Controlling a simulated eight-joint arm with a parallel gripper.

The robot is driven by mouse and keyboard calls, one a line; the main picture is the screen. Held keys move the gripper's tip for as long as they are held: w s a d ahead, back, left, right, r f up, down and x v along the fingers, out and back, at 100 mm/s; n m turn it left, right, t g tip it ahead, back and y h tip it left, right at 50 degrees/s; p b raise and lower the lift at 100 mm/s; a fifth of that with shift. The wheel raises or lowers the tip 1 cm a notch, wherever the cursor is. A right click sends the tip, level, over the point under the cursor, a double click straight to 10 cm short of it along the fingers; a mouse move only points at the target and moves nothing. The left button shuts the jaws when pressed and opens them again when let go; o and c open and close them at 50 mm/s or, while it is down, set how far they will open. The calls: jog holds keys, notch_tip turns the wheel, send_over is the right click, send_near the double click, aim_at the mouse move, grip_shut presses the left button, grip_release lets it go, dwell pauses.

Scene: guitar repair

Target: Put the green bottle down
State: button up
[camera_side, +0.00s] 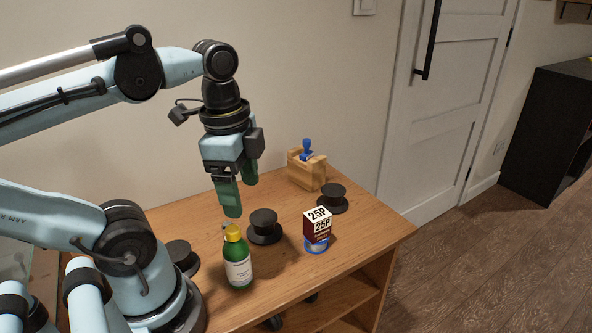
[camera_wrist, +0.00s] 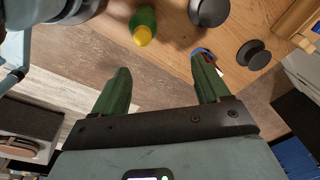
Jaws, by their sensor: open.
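The green bottle (camera_side: 238,262) with a yellow cap and a pale label stands upright on the wooden table (camera_side: 345,258), near its front edge. It also shows in the wrist view, where its green body and yellow cap (camera_wrist: 143,30) are at the top, beyond the fingers. My gripper (camera_side: 238,200) is above and behind the bottle in the side view, apart from it. Its two green fingers are spread with nothing between them, as the wrist view also shows (camera_wrist: 160,80).
A dark spool (camera_side: 264,226) stands just right of the bottle, and another spool (camera_side: 332,198) is farther back. A box marked 25P (camera_side: 318,224) sits on a blue ring. A wooden holder (camera_side: 306,172) with a blue-handled item is at the back. The table's right front corner is clear.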

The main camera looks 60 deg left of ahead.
jog(key=w+d+f+n+t, duration=0.1)
jog(key=w+f+n+t, duration=0.4)
jog(key=w+n, duration=0.3)
jog(key=w+t, duration=0.1)
jog(key=w, duration=0.1)
jog(key=shift+w+d+n, duration=0.35)
jog(key=shift+n, duration=0.05)
